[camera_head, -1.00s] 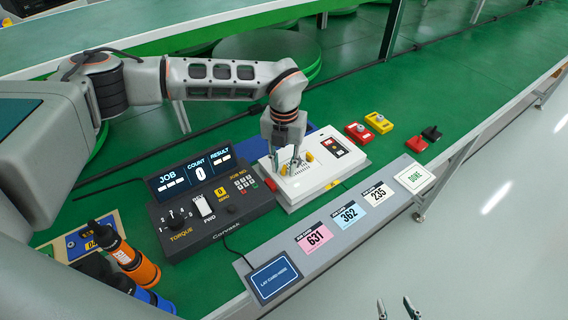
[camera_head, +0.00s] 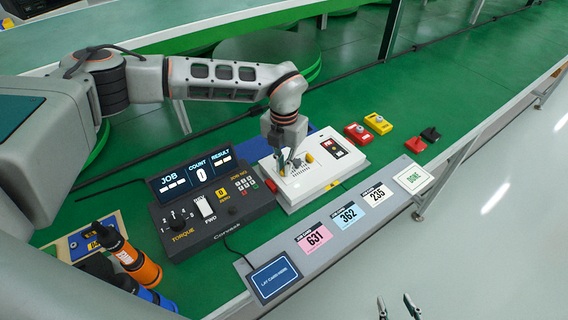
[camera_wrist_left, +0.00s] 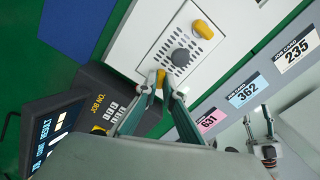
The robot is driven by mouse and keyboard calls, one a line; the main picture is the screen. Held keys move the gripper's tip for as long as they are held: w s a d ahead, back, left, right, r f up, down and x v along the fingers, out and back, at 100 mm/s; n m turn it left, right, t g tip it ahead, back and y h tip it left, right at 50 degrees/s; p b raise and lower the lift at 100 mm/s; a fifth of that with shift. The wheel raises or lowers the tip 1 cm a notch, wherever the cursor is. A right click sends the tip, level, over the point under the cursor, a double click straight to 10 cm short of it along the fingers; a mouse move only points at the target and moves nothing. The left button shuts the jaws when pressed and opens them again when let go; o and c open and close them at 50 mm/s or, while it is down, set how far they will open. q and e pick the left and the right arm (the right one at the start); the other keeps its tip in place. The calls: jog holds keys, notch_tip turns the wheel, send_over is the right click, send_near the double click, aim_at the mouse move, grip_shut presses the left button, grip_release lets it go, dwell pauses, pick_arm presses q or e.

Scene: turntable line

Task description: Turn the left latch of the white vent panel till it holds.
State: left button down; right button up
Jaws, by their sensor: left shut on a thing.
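The white vent panel (camera_head: 322,181) lies on the green bench, with a slotted grille, a dark round knob and two yellow latches. In the left wrist view the panel (camera_wrist_left: 160,28) shows the dark knob (camera_wrist_left: 181,57) between the latches. The left latch (camera_wrist_left: 160,77) sits between the fingertips of my left gripper (camera_wrist_left: 159,84), which is shut on it. In the head view this gripper (camera_head: 285,166) reaches down over the panel's left part and partly hides the latch. The other latch (camera_wrist_left: 203,29) stands free. My right gripper (camera_head: 396,309) is open and empty at the bottom edge.
A dark torque controller (camera_head: 215,212) stands close left of the panel. Red and yellow button boxes (camera_head: 378,123) sit to the right. A grey strip with job cards (camera_head: 313,238) runs along the front.

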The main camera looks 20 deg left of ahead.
pick_arm(q)
jog(key=shift+r+m+p, duration=0.1)
jog(key=shift+m+p, duration=0.35)
jog(key=shift+m, duration=1.65)
jog(key=shift+w, duration=0.1)
jog(key=c, duration=2.2)
grip_release()
jog(key=shift+o, duration=0.2)
notch_tip(320, 180, up, 12)
